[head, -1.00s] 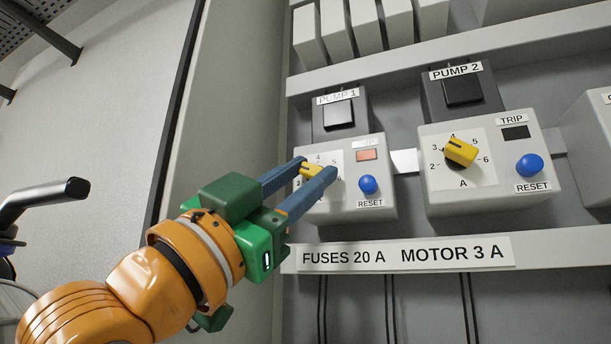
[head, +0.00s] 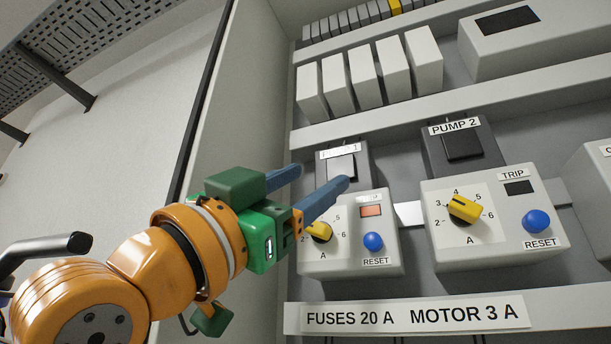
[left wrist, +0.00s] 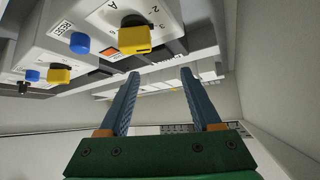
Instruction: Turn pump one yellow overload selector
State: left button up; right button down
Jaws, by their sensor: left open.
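The pump 1 yellow overload selector (head: 320,231) sits on the dial of the grey pump 1 relay (head: 345,262), partly behind my left finger in the head view. It also shows in the left wrist view (left wrist: 134,40), upside down, beyond my fingertips. The fingers hide part of the dial numbers, so I cannot tell the exact setting. My right gripper is not in view.
The blue reset button (head: 373,241) and orange trip window (head: 371,211) are right of the selector. The pump 2 relay (head: 505,251) stands further right with its own yellow selector (head: 464,209). A label strip (head: 415,316) runs below. The cabinet's side wall (head: 240,110) is at left.

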pick_arm(q)
jog(key=s+r, duration=0.8)
jog(key=s, duration=0.4)
jog(key=shift+s+d+p, duration=0.4)
jog(key=shift+d+p, duration=0.05)
jog(key=shift+w+a, duration=0.1)
